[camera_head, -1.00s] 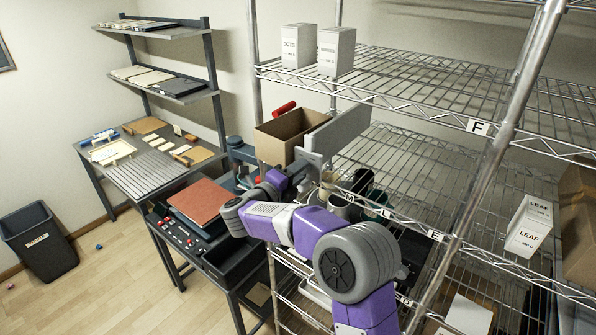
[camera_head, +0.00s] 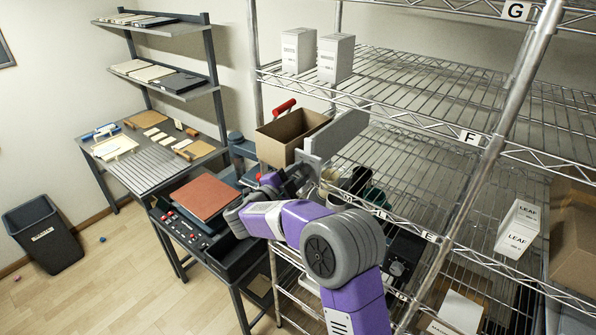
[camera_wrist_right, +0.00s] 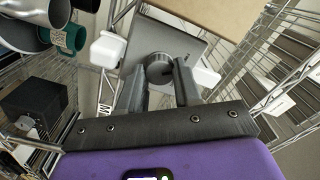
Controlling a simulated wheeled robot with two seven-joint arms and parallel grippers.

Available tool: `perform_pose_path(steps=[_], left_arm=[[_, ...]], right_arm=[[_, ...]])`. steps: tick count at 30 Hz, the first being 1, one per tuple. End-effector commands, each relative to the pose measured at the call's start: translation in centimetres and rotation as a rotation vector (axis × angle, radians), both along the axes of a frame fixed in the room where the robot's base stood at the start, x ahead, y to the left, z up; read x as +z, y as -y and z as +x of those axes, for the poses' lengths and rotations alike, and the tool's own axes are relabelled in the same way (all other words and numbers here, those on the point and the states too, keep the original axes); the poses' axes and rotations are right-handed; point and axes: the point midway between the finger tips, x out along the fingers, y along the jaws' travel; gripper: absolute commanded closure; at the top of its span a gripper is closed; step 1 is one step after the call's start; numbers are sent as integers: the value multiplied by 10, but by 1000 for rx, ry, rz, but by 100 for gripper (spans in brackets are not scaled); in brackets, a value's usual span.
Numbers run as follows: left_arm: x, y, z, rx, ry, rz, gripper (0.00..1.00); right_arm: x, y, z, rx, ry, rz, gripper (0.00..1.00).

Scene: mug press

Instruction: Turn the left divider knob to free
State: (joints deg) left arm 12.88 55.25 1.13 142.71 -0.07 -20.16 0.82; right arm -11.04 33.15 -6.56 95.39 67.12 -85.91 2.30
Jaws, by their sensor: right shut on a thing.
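A grey divider panel (camera_head: 340,134) stands upright at the left end of the wire shelf. In the right wrist view, a dark round knob (camera_wrist_right: 160,68) sits on a grey plate (camera_wrist_right: 165,35), with a white block on either side. My right gripper (camera_wrist_right: 160,82) has its two fingers around this knob, shut on it. In the head view my right gripper (camera_head: 292,182) is at the divider's lower front, and the knob is hidden there. I cannot read the knob's setting. My left gripper is not in view.
An open cardboard box (camera_head: 285,137) stands beside the divider. Mugs (camera_head: 332,180) stand on the shelf close to the gripper. A press with a reddish-brown plate (camera_head: 206,197) is to the left of my arm. White boxes (camera_head: 336,58) stand on the shelf above.

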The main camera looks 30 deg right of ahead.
Motion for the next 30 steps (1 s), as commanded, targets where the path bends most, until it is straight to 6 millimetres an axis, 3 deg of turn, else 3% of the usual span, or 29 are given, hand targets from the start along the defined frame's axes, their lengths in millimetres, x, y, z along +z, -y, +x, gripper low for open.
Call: perform_pose_path(steps=[18,19,21,24,30], left_arm=[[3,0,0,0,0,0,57],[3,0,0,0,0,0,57],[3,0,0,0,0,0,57],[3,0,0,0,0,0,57],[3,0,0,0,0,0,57]], right_arm=[[0,0,0,1,-36,-15,97],[0,0,0,1,-36,-16,62],[0,0,0,1,-36,-16,51],[0,0,0,1,-36,-16,41],[0,0,0,0,-35,-15,41]])
